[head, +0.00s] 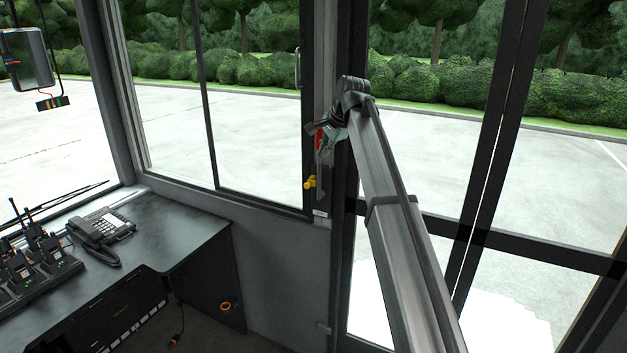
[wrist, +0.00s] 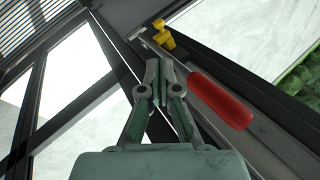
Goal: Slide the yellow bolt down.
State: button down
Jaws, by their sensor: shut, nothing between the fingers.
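The yellow bolt (head: 310,183) sits on the dark post beside the window frame in the head view. It also shows at the top of the wrist view (wrist: 165,33). My gripper (wrist: 158,64) is shut and empty, its fingertips pointing toward the bolt but apart from it. In the head view my gripper (head: 326,133) is above the bolt, near the post, and partly hidden by my wrist. A red handle (wrist: 220,98) lies on the post just right of my fingers in the wrist view. I cannot tell whether the fingers touch it.
A desk (head: 185,222) with a telephone (head: 101,228) and several radios (head: 28,265) stands at the left. A sliding window (head: 258,100) is left of the post, and a glazed door frame (head: 490,130) is at the right. The space below the bolt looks clear.

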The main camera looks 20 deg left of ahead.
aim_at(308, 184)
jog(key=shift+s, duration=0.1)
dwell(0.4)
jog(key=p+x, duration=0.4)
jog(key=x, duration=1)
jog(key=shift+p, duration=0.3)
notch_tip(308, 184, down, 9)
jog(key=b, duration=0.3)
